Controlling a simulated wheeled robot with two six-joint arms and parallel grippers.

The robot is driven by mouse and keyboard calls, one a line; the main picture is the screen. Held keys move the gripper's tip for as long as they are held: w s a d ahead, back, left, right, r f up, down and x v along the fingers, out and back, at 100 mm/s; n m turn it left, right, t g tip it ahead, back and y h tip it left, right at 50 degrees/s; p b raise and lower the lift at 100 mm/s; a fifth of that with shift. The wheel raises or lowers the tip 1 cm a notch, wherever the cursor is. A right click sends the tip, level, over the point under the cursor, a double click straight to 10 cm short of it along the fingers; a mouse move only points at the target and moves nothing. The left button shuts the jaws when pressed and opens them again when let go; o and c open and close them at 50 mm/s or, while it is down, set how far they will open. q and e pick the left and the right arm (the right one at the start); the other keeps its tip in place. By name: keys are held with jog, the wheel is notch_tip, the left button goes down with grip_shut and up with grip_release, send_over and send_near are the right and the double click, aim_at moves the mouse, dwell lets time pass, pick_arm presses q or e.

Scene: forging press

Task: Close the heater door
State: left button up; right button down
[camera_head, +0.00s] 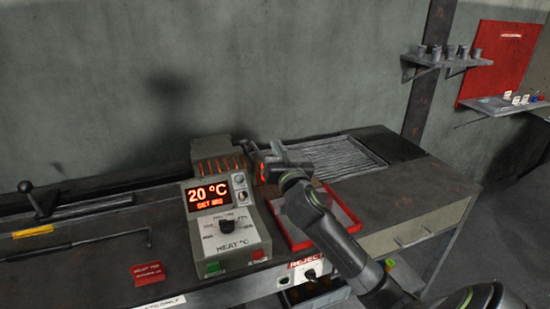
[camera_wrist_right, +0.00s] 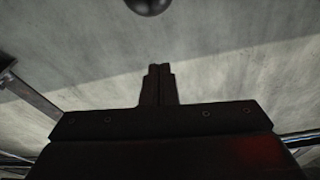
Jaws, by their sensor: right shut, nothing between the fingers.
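The heater (camera_head: 215,158) is a box with a ribbed top and orange-lit slots, behind the control panel (camera_head: 226,228), which reads 20 °C. My right gripper (camera_head: 268,158) is at the heater's right side in the head view and partly covers it. I cannot make out the heater door or how far it stands open. In the right wrist view, the fingers (camera_wrist_right: 159,72) are together and empty. A dark round knob (camera_wrist_right: 152,5) is cut off at the top of that view, apart from the fingertips; I cannot tell what it belongs to. My left gripper is not in view.
A red-rimmed tray (camera_head: 291,244) lies under my right arm. A grey grooved tray (camera_head: 345,158) is set into the bench behind it. A black-knobbed lever (camera_head: 38,200) and a yellow piece (camera_head: 33,231) are at the left.

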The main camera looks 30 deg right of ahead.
jog(key=shift+w+a+f, duration=0.1)
jog(key=shift+w+f, duration=0.05)
jog(key=shift+f, duration=0.4)
jog(key=shift+w+f, duration=0.1)
jog(key=shift+f, duration=0.45)
jog(key=shift+s+a+f, duration=0.1)
jog(key=shift+a+f, duration=0.15)
jog(key=shift+f, duration=0.55)
jog(key=shift+t, duration=0.5)
jog(key=f+b, duration=0.2)
jog(key=b, duration=0.2)
jog(key=s+f+b, duration=0.1)
jog(key=f+b, duration=0.1)
jog(key=b, duration=0.2)
jog(key=shift+s+a+b, duration=0.1)
jog(key=shift+s+b, duration=0.05)
jog(key=shift+b, duration=0.25)
jog(key=shift+h, duration=0.3)
